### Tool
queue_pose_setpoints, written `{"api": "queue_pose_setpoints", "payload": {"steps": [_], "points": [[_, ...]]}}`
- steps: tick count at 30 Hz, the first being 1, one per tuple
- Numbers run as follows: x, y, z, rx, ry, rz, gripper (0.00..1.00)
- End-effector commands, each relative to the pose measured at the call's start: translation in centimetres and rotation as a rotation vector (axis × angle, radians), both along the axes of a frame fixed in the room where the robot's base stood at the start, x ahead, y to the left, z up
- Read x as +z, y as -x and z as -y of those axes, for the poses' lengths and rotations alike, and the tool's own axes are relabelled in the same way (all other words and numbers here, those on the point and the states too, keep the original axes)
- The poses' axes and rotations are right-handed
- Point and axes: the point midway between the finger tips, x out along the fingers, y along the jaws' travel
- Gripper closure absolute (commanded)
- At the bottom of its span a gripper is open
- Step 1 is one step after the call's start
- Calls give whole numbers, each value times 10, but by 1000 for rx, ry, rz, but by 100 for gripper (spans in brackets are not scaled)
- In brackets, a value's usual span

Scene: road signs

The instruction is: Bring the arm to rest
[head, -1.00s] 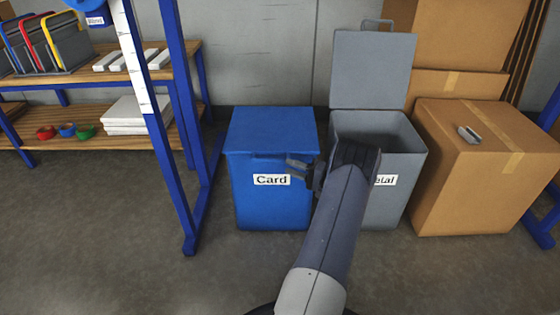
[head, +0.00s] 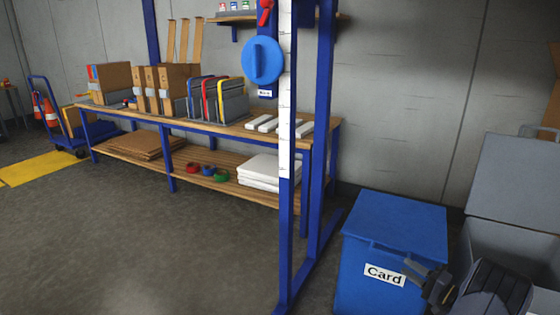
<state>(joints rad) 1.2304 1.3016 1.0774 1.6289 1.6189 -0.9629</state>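My gripper (head: 424,283) is low at the right of the head view, in front of the right side of the blue Card bin (head: 395,235). My arm comes in from the lower right corner. The gripper is small and dark here, and I cannot tell whether its fingers are apart or closed. I see nothing held in it. The Card bin is shut, with a white label on its front. Behind my arm stands a grey bin (head: 510,245) with its lid raised, partly hidden and cut off by the frame edge.
A blue upright frame (head: 325,120) stands left of the Card bin. Behind it a wooden workbench (head: 225,127) holds box files and white bars, with tape rolls and white slabs on its lower shelf. A blue trolley (head: 45,105) stands far left. The floor at lower left is clear.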

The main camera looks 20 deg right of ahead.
Motion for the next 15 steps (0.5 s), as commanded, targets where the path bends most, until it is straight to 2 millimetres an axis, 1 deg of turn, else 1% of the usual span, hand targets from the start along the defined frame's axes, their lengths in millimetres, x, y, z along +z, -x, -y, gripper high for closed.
{"api": "queue_pose_setpoints", "payload": {"steps": [1,3,9,11,13,15], "points": [[-2,-11,-5,5,1,1,66],[-1,-24,-10,4,1,1,66],[2,-57,-21,4,1,1,66],[4,-65,-24,3,1,1,66],[14,-64,-22,0,-10,-9,66],[19,-64,-22,0,-20,-17,66]]}}
